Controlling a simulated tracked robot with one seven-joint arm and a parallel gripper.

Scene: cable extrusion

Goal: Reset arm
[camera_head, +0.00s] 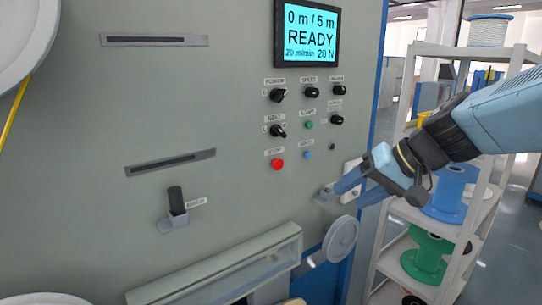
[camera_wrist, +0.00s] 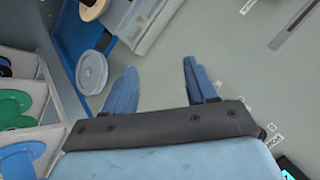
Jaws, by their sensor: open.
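My gripper (camera_head: 347,190) reaches in from the right in the head view, in front of the lower right of the grey machine panel (camera_head: 90,110). Its two blue fingers are apart, and the wrist view shows nothing between them (camera_wrist: 160,72). A small bracket-like part (camera_head: 323,194) is close to the fingertips in the head view; I cannot tell whether they touch. The lit screen (camera_head: 308,33) reads "0 m / 5 m READY". Below it are black knobs (camera_head: 278,95), a red button (camera_head: 277,164) and a green button (camera_head: 309,125).
A grey wheel (camera_head: 340,240) sticks out just below my gripper and also shows in the wrist view (camera_wrist: 91,72). A clear-covered trough (camera_head: 220,270) runs along the lower panel. At right, a shelf rack (camera_head: 390,262) holds blue and green spools (camera_head: 428,255). A lever (camera_head: 177,205) is at lower left.

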